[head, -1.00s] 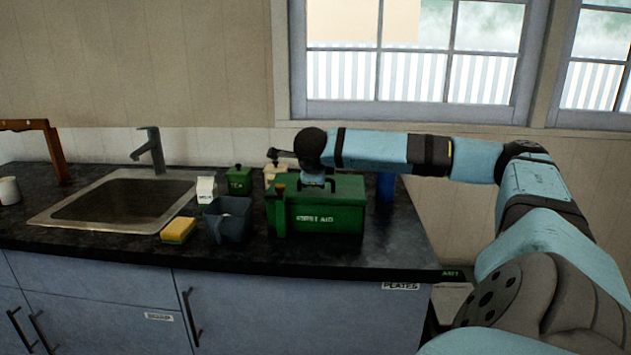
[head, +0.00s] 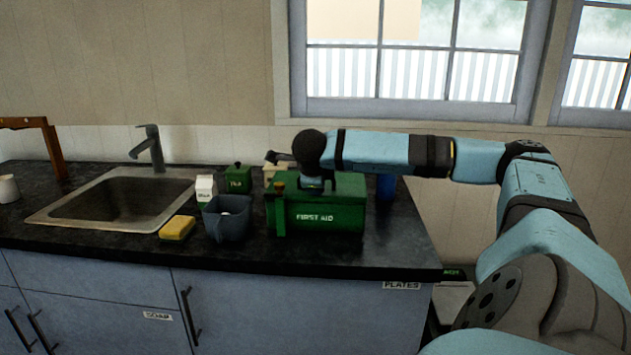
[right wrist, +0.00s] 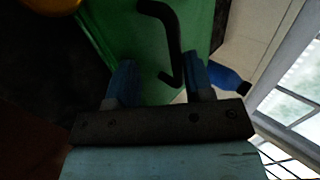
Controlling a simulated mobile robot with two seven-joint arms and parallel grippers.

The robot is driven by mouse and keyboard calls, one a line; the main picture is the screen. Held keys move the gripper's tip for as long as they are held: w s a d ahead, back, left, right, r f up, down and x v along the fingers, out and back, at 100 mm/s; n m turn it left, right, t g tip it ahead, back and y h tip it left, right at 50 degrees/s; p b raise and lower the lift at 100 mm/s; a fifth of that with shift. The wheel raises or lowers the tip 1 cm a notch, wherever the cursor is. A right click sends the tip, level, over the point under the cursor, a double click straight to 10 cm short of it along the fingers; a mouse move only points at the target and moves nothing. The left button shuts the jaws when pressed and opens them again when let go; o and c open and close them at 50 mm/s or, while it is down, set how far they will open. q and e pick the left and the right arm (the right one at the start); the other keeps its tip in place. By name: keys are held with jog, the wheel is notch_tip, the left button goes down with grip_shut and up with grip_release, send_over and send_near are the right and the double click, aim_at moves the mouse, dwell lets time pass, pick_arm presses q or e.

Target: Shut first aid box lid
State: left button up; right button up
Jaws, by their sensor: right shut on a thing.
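The green first aid box (head: 318,220) stands on the dark counter, with "FIRST AID" on its front. Its green lid (head: 345,185) lies over the box top and looks down; whether it is fully seated I cannot tell. My right gripper (head: 313,187) is at the lid's top, pointing down. In the right wrist view, the dark bent handle (right wrist: 175,40) on the green lid (right wrist: 150,60) passes between the blue fingers of my right gripper (right wrist: 158,78), which is shut on it. The handle is mostly hidden in the head view. My left gripper is not in view.
A grey-blue jug (head: 227,222), a yellow sponge (head: 177,228), a milk carton (head: 205,190) and a green canister (head: 238,178) stand left of the box. A blue object (head: 386,188) stands behind right. The sink (head: 125,200) is farther left. The counter right of the box is clear.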

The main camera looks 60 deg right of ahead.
jog(key=p+v, duration=0.1)
jog(key=v, duration=1.2)
jog(key=shift+s+a+p, duration=0.15)
jog(key=shift+a+p, duration=0.05)
jog(key=shift+p, duration=0.15)
jog(key=shift+c, duration=0.3)
